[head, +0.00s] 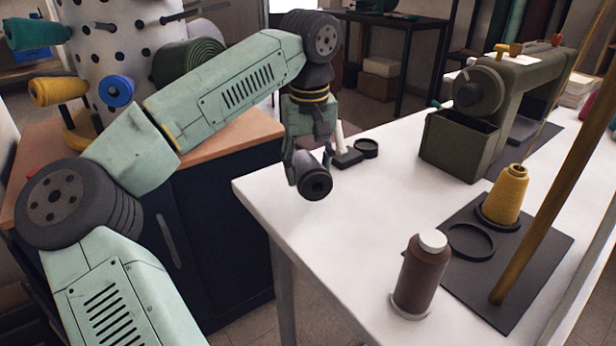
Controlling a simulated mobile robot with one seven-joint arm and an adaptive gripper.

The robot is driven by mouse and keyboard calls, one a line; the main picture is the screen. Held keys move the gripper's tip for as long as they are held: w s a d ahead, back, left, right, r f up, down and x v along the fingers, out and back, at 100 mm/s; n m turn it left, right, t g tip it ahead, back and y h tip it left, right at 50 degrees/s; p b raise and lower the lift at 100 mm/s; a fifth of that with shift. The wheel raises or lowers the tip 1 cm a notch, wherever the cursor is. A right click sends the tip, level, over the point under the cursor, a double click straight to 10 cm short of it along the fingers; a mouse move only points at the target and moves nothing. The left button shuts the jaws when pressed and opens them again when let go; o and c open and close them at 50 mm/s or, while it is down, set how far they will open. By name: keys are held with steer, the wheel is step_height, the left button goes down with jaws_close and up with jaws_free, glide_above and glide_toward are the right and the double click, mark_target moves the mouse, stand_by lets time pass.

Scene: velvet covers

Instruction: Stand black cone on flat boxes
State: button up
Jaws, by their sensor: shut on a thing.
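My gripper (304,166) is shut on the black cone (317,184) and hangs at the left edge of the white table, in the middle of the view. The cone lies tilted in the fingers, with a round end and its dark centre hole facing me. I cannot tell its height over the table. A stack of pale flat boxes (578,88) lies at the far right, behind the sewing machine; its details are small and partly hidden.
The sewing machine (510,95) stands at the table's back. A brown spool (420,276) stands in front; a yellow cone (504,195) and a black ring (471,241) are on a dark board (530,262). A wooden pole (560,155) crosses the right. The white table's (350,215) left-middle is clear.

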mark_target(310, 162)
steer(key=shift+f, duration=1.65)
steer(key=shift+f, duration=0.15)
steer(key=o, duration=1.3)
steer(key=r, duration=0.8)
steer(key=s+r, duration=0.1)
steer(key=r, duration=0.3)
steer(key=shift+r+p, duration=0.15)
steer(key=shift+p, duration=0.25)
steer(key=shift+d, duration=0.15)
